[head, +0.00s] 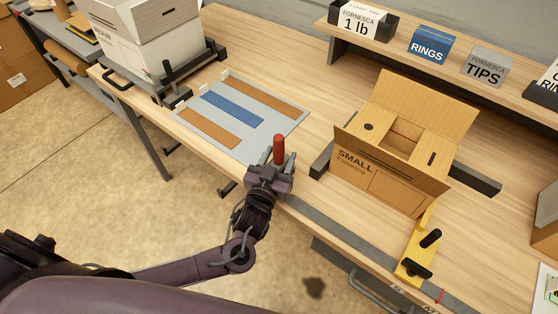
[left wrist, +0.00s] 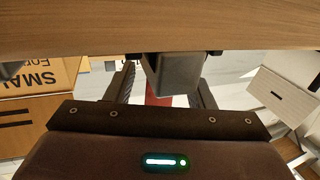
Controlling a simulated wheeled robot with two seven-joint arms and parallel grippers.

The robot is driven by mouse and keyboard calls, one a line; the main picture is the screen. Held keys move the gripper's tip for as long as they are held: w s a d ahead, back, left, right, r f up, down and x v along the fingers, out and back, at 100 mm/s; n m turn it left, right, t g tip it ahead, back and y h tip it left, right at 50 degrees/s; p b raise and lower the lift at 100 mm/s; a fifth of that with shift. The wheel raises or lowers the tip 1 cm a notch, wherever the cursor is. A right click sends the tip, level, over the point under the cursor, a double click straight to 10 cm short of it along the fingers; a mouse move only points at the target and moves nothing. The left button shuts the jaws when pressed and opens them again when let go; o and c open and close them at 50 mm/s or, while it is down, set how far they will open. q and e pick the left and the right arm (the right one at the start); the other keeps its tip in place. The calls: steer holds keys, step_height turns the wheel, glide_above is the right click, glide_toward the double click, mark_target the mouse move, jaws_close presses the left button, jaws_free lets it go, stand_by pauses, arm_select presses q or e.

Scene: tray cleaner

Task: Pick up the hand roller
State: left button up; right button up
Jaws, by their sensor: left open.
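The hand roller appears to be the tool with the upright red handle (head: 279,150) at the front edge of the wooden workbench. Its lower part is hidden behind my left gripper (head: 270,168), which reaches in from the front at the bench edge. In the left wrist view, the left gripper (left wrist: 165,88) has its two fingers apart. A dark grey block (left wrist: 178,75) shows between them, with part of the red handle (left wrist: 153,92) beside it. I cannot tell whether the fingers touch either. My right gripper is not in view.
A grey mat (head: 285,128) with blue and brown strips lies beyond the gripper. An open SMALL carton (head: 375,185) stands to the right, near a yellow tape dispenser (head: 415,255). A white carton (head: 150,45) stands at the back left. A shelf (head: 400,45) holds labelled boxes.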

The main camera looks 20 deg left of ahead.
arm_select(q)
steer(key=c, duration=1)
steer(key=shift+c, duration=0.3)
steer(key=shift+r, duration=0.2)
